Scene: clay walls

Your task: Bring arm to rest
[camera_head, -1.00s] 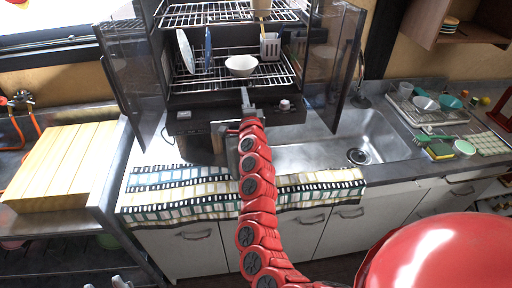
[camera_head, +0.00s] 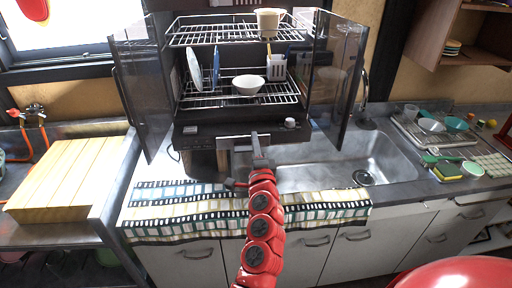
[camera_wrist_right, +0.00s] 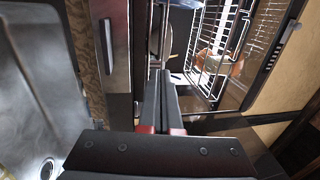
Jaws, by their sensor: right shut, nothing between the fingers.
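My right arm (camera_head: 262,235) is red and segmented and rises from the bottom of the head view. Its right gripper (camera_head: 257,143) is in front of the lower edge of the dish cabinet (camera_head: 215,137), over the counter by the sink. The gripper is shut and empty. In the right wrist view its dark fingers (camera_wrist_right: 165,80) lie together and point toward the wire racks. I cannot tell whether the fingertips touch the cabinet. My left gripper is not in view.
Open glass doors (camera_head: 330,80) flank the cabinet, which holds a white bowl (camera_head: 248,84), plates and a cup (camera_head: 268,20). The sink (camera_head: 330,165) lies to the right. A patterned towel (camera_head: 180,208) covers the counter's front edge. A wooden board (camera_head: 68,172) is at left.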

